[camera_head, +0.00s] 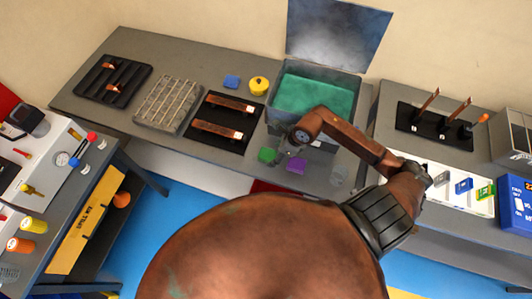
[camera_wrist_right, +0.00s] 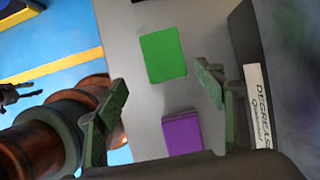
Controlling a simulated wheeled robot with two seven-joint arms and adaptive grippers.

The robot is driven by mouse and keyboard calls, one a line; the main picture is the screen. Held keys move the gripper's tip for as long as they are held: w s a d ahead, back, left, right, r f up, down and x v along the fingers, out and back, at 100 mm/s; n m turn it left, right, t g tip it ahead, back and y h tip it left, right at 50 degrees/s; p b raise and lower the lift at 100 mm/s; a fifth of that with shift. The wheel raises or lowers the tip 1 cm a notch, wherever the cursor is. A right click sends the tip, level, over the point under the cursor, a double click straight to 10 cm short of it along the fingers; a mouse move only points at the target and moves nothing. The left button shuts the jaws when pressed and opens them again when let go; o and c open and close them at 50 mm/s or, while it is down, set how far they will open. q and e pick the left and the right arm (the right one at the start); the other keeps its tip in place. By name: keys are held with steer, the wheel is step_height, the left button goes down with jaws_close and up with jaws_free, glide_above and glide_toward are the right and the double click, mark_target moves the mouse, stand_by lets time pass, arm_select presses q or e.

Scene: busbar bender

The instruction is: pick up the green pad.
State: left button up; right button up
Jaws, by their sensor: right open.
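The green pad (camera_head: 267,155) lies flat on the grey bench near its front edge, left of a purple pad (camera_head: 296,165). In the right wrist view the green pad (camera_wrist_right: 163,54) is a plain bright green rectangle, with the purple pad (camera_wrist_right: 182,135) below it. My right gripper (camera_head: 284,154) is over the bench by the two pads. In its wrist view the right gripper (camera_wrist_right: 163,80) has its green fingers wide apart with nothing between them. The green pad shows beyond the fingertips, apart from both.
A bin with green contents (camera_head: 315,94) stands behind the pads. In the wrist view a dark wall with a degreaser label (camera_wrist_right: 258,105) is close on the right. A black tray with copper bars (camera_head: 220,122) is at the left. Bare bench surrounds the green pad.

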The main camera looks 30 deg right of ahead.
mark_target(268, 154)
steer(key=shift+w+a+f, duration=0.2)
steer(key=shift+w+f, duration=0.25)
steer(key=shift+f, duration=0.1)
steer(key=shift+w+a+f, duration=0.2)
steer(key=shift+w+f, duration=0.25)
steer(key=shift+f, duration=0.1)
steer(key=shift+w+a+f, duration=0.2)
steer(key=shift+w+f, duration=0.45)
steer(key=shift+f, duration=0.2)
steer(key=shift+s+f, duration=0.2)
steer(key=shift+f, duration=0.2)
steer(key=shift+w+f, duration=0.1)
steer(key=shift+w, duration=0.1)
steer(key=shift+c, duration=0.4)
steer(key=shift+s, duration=0.1)
steer(key=c, duration=0.5)
steer(key=shift+c, duration=2.6)
steer(key=shift+r, duration=0.35)
step_height(268, 154, up, 2)
steer(key=shift+r, duration=0.25)
arm_select(q)
steer(key=shift+w+f+b, duration=0.2)
steer(key=shift+f+b, duration=0.25)
steer(key=shift+b, duration=0.05)
arm_select(e)
steer(key=s+a+r, duration=0.7)
steer(key=s+r, duration=0.3)
steer(key=s, duration=0.2)
